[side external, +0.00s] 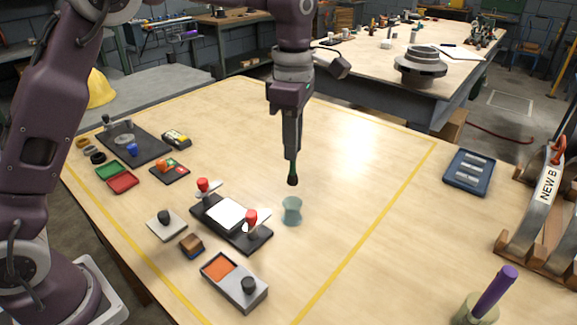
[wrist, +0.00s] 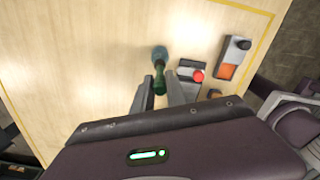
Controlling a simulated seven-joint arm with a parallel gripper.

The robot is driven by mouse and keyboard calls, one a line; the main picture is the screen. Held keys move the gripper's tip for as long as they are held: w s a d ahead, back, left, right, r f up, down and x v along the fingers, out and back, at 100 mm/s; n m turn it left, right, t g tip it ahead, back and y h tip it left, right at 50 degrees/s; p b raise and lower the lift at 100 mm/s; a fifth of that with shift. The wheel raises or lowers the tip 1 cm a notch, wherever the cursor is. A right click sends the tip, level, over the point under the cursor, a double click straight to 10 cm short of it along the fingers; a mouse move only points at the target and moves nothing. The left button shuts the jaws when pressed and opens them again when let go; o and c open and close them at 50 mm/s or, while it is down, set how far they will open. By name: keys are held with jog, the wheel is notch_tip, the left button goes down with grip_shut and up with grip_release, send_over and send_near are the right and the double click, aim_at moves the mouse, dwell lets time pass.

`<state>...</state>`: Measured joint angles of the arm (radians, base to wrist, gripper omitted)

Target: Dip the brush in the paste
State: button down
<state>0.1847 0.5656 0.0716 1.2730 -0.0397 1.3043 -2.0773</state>
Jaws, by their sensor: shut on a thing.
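My gripper (side external: 291,152) is shut on a brush (side external: 293,179), which hangs upright with its dark tip down. In the wrist view the brush's green handle (wrist: 160,82) lies between the two fingers. The brush tip is in the air above and close to a small translucent teal cup (side external: 291,213), apart from it. The orange paste (side external: 218,266) fills one end of a grey tray (side external: 239,275) at the front of the table. The paste also shows in the wrist view (wrist: 228,71). Nothing touches the paste.
A dark fixture with a white plate and red knobs (side external: 231,223) stands left of the cup. A grey pad with a black knob (side external: 166,225) and a small brown block (side external: 191,245) sit nearby. A blue tray (side external: 469,172) lies at right.

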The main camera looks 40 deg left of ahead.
jog(key=shift+r, duration=0.1)
notch_tip(320, 180, up, 5)
jog(key=shift+r, duration=0.1)
jog(key=s+a+g, duration=0.1)
jog(key=s+g, duration=0.2)
jog(key=s, duration=1.4)
notch_tip(320, 180, down, 13)
jog(key=g, duration=0.1)
jog(key=shift+f, duration=0.2)
jog(key=shift+f, duration=0.55)
dwell(0.7)
notch_tip(320, 180, up, 7)
dwell(0.6)
